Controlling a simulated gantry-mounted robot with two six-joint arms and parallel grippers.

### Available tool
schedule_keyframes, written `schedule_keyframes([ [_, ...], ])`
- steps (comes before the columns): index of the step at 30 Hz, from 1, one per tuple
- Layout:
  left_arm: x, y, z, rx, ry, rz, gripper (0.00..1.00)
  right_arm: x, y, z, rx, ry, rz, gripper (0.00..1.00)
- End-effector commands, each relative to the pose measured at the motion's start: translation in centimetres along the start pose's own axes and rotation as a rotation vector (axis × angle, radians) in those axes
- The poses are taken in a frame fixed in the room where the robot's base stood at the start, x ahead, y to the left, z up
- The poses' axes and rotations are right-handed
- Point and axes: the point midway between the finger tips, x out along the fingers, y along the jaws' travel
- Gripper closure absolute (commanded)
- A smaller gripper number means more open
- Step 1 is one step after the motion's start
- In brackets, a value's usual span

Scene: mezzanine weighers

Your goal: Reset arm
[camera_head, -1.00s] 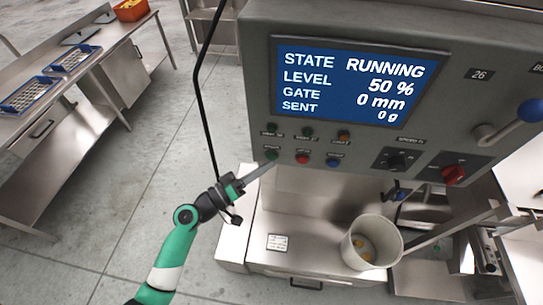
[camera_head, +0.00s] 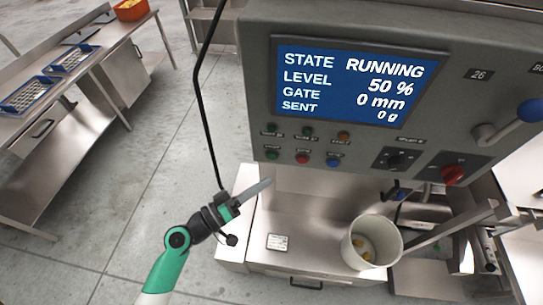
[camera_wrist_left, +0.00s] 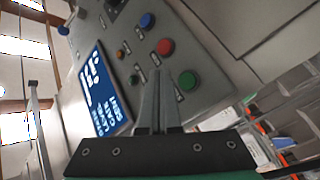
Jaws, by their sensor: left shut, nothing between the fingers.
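My left gripper (camera_head: 268,184) is shut and empty, below the control panel's buttons and apart from them. Its shut fingers (camera_wrist_left: 158,85) also show in the left wrist view, pointing toward the panel. The control panel (camera_head: 262,112) has a blue screen (camera_head: 358,80) reading STATE RUNNING, LEVEL 50 %, GATE 0 mm, SENT 0 g. A green button (camera_head: 272,154), a red button (camera_head: 302,158) and a blue button (camera_head: 333,162) sit in its lower row. My right gripper is not in view.
A white bucket (camera_head: 388,228) with some yellowish pieces inside stands on the steel machine base right of my left gripper. A red selector knob (camera_head: 453,174) and a blue ball handle (camera_head: 530,110) are at right. Steel tables (camera_head: 70,120) stand at left. Open floor lies between.

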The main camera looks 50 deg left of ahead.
Motion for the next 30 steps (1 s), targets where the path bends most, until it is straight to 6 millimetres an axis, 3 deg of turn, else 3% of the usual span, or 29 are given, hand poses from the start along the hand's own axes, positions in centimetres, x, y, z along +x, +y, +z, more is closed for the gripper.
schedule_keyframes([
  [24, 0.0, 0.1, 0.0, 0.000, 0.000, 0.001, 1.00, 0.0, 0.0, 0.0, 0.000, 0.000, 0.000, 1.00],
  [27, 0.7, 1.6, -0.4, 0.005, -0.011, 0.025, 1.00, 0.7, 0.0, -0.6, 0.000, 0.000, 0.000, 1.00],
  [29, 1.8, 3.6, -1.3, 0.022, -0.012, 0.065, 1.00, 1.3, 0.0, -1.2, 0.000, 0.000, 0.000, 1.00],
  [30, 2.9, 5.5, -2.3, 0.039, -0.009, 0.104, 1.00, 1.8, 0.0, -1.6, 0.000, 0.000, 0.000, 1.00],
])
